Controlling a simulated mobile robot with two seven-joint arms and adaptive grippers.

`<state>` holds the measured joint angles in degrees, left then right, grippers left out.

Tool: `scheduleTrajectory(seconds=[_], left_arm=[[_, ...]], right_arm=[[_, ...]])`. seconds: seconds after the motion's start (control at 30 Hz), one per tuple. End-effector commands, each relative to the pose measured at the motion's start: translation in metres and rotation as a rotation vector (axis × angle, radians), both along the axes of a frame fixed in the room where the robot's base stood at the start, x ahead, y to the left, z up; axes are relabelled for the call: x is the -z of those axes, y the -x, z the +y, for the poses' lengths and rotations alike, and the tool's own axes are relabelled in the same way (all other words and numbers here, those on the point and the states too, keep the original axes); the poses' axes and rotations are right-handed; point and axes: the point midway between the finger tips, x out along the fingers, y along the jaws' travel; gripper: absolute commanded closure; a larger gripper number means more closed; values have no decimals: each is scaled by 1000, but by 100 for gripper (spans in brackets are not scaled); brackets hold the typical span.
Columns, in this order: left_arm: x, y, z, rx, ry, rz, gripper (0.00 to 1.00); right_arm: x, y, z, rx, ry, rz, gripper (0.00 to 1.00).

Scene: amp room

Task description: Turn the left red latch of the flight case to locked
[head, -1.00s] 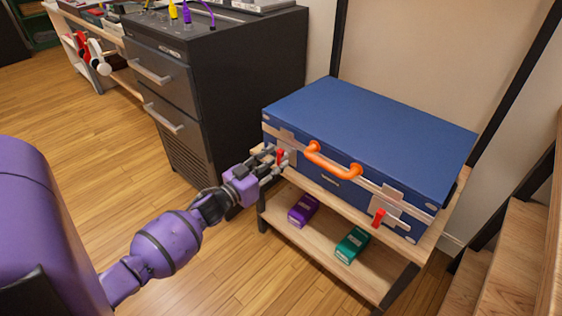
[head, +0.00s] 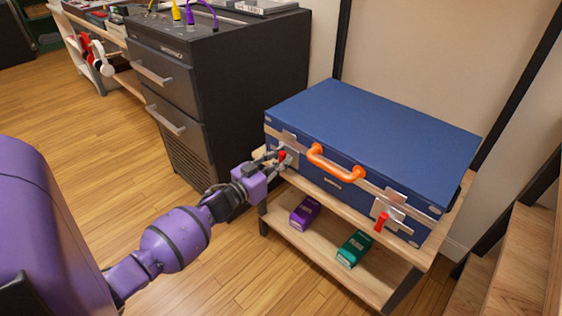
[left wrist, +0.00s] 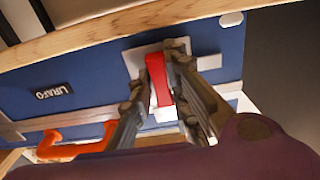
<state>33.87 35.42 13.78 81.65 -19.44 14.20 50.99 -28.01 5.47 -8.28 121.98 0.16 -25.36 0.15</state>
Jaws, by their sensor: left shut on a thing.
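The blue flight case (head: 372,122) lies on the upper board of a wooden shelf stand, with an orange handle (head: 336,164) on its front. My left gripper (head: 279,159) is at the case's left red latch (head: 283,154). In the left wrist view the fingers (left wrist: 158,85) stand on both sides of the red latch lever (left wrist: 158,80) and are shut on it, in front of its metal plate (left wrist: 137,60). The right red latch (head: 382,221) hangs down over its plate, with nothing touching it. My right gripper is not in view.
A dark drawer cabinet (head: 222,90) stands close to the left of the case. A purple box (head: 305,212) and a green box (head: 354,248) sit on the lower shelf board (head: 330,262). Wooden steps (head: 508,262) are at the right. The floor before the stand is clear.

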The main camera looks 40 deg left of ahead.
Motion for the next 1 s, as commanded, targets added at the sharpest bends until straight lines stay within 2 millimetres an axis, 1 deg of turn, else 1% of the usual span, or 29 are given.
scheduleTrajectory(seconds=[0.17,0.37,0.7,1.0], left_arm=[[0,0,0,-1,-37,-3,100],[-1,0,0,-1,-148,-14,100],[-1,0,0,-2,-455,-37,100],[1,0,0,-1,-739,-58,100]], right_arm=[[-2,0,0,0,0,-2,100],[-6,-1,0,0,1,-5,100],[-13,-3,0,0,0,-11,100],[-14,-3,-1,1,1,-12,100]])
